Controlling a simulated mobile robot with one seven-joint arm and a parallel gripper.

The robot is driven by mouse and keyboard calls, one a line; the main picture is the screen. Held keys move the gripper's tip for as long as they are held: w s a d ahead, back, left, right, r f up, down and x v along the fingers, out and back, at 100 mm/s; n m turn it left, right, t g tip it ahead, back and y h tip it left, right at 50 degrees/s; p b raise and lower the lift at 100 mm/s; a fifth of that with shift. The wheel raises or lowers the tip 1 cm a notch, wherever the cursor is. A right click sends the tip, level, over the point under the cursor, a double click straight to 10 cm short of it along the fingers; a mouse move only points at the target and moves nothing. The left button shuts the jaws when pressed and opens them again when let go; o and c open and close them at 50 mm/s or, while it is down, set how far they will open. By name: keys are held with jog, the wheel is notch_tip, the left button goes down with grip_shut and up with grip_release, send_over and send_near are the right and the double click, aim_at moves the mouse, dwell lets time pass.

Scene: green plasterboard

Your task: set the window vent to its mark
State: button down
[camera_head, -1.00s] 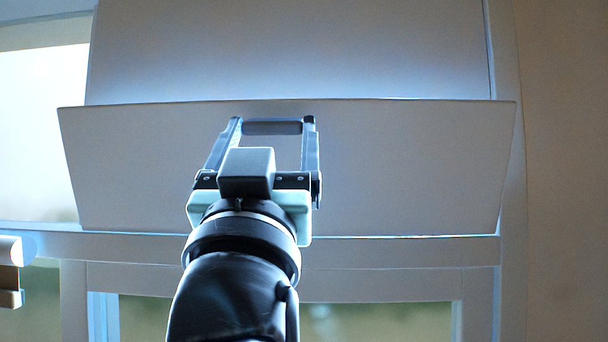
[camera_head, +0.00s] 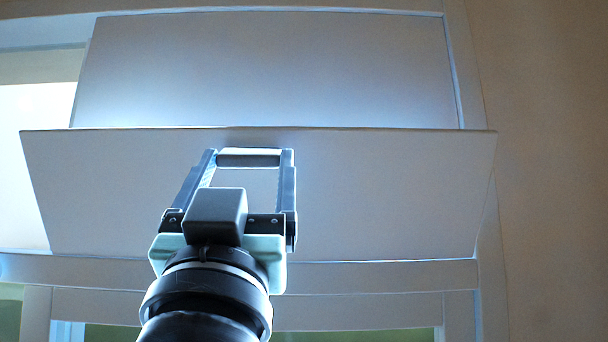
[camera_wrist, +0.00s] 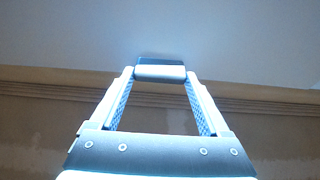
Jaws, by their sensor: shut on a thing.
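The window vent is a wide pale flap (camera_head: 390,190) in the head view. It leans out from the frame along its lower edge, with its top edge apart from the panel behind. A short dark bar handle (camera_head: 248,161) sits near the flap's top edge. My gripper (camera_head: 249,157) has its two fingers at either end of this bar and is shut on it. The wrist view shows the handle (camera_wrist: 160,72) between the fingertips, close to the pale flap surface (camera_wrist: 240,45). I can make out no mark in either view.
A pale panel (camera_head: 270,70) stands behind and above the flap. The window frame's crossbar (camera_head: 380,275) runs below it. A bright window pane (camera_head: 35,170) is at the left, and a plain beige wall (camera_head: 550,180) fills the right.

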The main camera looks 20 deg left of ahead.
jog(key=shift+c, duration=1)
grip_release()
jog(key=shift+w+a+f, duration=0.1)
jog(key=shift+w+f, duration=0.1)
jog(key=shift+f, duration=0.2)
jog(key=shift+o, duration=1)
jog(key=shift+s+r, duration=0.15)
jog(key=b+v, duration=0.6)
jog(key=v, duration=0.7)
jog(key=w+d+f+m+h, duration=0.1)
jog(key=d+f+h, duration=0.1)
jog(key=d, duration=0.4)
jog(key=w+d+f+m+t+h, duration=0.1)
jog(key=d+f+m+h, duration=0.1)
jog(key=d+h, duration=0.3)
jog(key=shift+w+d+f, duration=0.3)
jog(key=shift+d+f, duration=0.15)
jog(key=shift+d, duration=0.1)
